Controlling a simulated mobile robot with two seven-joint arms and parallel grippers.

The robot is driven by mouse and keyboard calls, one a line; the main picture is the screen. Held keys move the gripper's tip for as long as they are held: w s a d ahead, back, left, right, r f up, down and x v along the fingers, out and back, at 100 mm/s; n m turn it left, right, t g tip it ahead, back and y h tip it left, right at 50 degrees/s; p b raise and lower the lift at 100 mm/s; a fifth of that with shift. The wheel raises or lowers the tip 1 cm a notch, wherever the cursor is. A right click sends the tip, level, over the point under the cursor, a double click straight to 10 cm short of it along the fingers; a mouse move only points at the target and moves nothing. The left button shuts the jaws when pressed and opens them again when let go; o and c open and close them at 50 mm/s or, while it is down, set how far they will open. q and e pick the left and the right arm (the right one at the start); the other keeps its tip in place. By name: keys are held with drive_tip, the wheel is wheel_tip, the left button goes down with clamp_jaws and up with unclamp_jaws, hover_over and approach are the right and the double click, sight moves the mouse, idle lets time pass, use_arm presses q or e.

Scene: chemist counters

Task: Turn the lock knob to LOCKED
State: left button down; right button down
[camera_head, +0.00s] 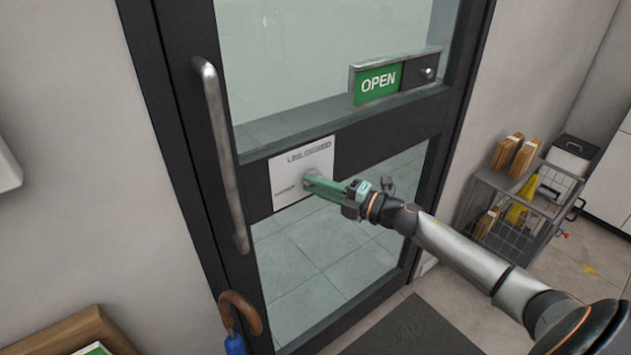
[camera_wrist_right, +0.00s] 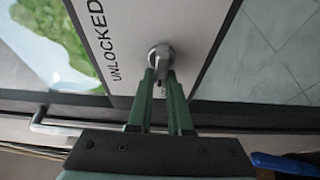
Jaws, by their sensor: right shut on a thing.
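The lock knob (camera_wrist_right: 160,58) is a small metal knob on a white plate (camera_head: 284,181) fixed to the dark rail of the glass door. In the right wrist view the plate carries the word UNLOCKED beside the knob. My right gripper (camera_head: 310,183) reaches the plate from the right with its green fingers. It is shut on the knob, which shows between the fingertips (camera_wrist_right: 162,82) in the wrist view. In the head view the fingers hide most of the knob, and the plate's lettering is too small to read surely. My left gripper is not in view.
A vertical metal door handle (camera_head: 220,150) stands left of the plate. A green OPEN sign (camera_head: 378,83) with a slider is above it. A wire cart (camera_head: 520,215) stands at right. An umbrella (camera_head: 238,315) hangs below the handle. A dark mat (camera_head: 415,330) lies on the floor.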

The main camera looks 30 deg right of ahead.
drive_tip(key=shift+w+d+r, duration=0.1)
drive_tip(key=shift+w+d, duration=0.05)
drive_tip(key=shift+d, duration=0.3)
drive_tip(key=c, duration=0.8)
unclamp_jaws()
drive_tip(key=shift+c, duration=0.2)
drive_tip(key=shift+a, duration=0.1)
drive_tip(key=b+v, duration=0.1)
drive_tip(key=v, duration=1.1)
drive_tip(key=shift+s, duration=0.3)
